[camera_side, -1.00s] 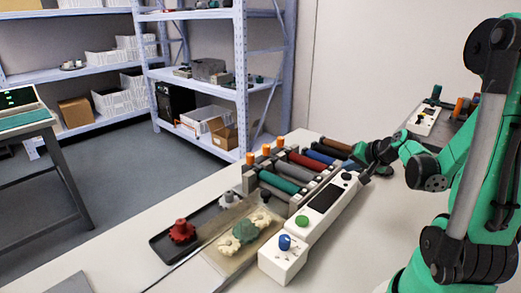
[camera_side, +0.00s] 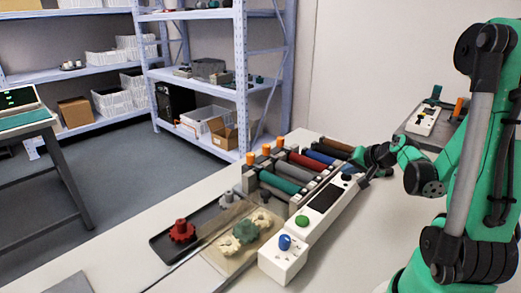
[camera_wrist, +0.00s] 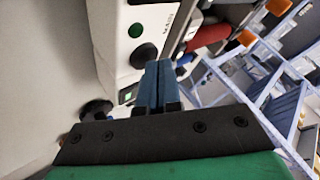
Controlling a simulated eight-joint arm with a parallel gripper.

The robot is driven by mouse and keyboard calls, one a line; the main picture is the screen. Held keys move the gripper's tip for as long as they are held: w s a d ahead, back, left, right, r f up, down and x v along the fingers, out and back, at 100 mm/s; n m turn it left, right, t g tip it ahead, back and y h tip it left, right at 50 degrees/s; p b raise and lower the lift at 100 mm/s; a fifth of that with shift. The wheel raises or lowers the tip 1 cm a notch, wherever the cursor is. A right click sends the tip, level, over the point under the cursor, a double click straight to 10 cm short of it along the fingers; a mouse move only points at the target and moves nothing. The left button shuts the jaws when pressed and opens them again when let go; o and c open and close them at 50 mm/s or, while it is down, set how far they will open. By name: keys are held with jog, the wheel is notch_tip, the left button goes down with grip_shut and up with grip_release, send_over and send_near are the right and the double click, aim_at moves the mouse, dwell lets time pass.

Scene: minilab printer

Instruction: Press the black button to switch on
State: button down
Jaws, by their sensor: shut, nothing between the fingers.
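The white control panel (camera_side: 312,222) carries a green button (camera_side: 302,221), a blue knob (camera_side: 285,242) and a dark screen. The black button (camera_side: 346,177) is at the panel's far end. In the wrist view the round black button (camera_wrist: 143,55) is on the white panel (camera_wrist: 150,18), below a green round spot (camera_wrist: 136,30). My gripper (camera_wrist: 158,66) is shut and empty, its blue fingertips just beside and partly over the black button's right edge. Whether they touch it I cannot tell. In the side view my gripper (camera_side: 364,183) is beside the panel's far end.
Coloured rollers (camera_side: 280,184) lie in a grey frame left of the panel. A tray with a red gear (camera_side: 182,231) and a board with pale gears (camera_side: 229,244) are nearer. Another white control box (camera_side: 425,120) stands behind my arm.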

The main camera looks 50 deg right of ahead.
aim_at(347, 178)
dwell(0.5)
jog(key=shift+r, duration=0.75)
jog(key=shift+r, duration=2.5)
jog(key=shift+a, duration=0.1)
jog(key=w+a+n, duration=0.1)
jog(key=a+n, duration=0.1)
jog(key=a, duration=0.2)
jog(key=w+a+n+y, duration=0.1)
jog(key=w+a+n, duration=0.1)
jog(key=a, duration=0.2)
jog(key=w+a+n+y, duration=0.1)
jog(key=a+n, duration=0.1)
jog(key=a, duration=0.2)
jog(key=shift+w+a+r+n+g, duration=0.1)
jog(key=shift+w+r+n+g, duration=0.1)
jog(key=shift+n+g, duration=0.15)
jog(key=s+a+n+y, duration=0.1)
jog(key=a+n, duration=0.6)
jog(key=a, duration=0.4)
jog(key=shift+s+a+r+y, duration=0.2)
jog(key=shift+a+y, duration=0.1)
jog(key=shift+y, duration=0.1)
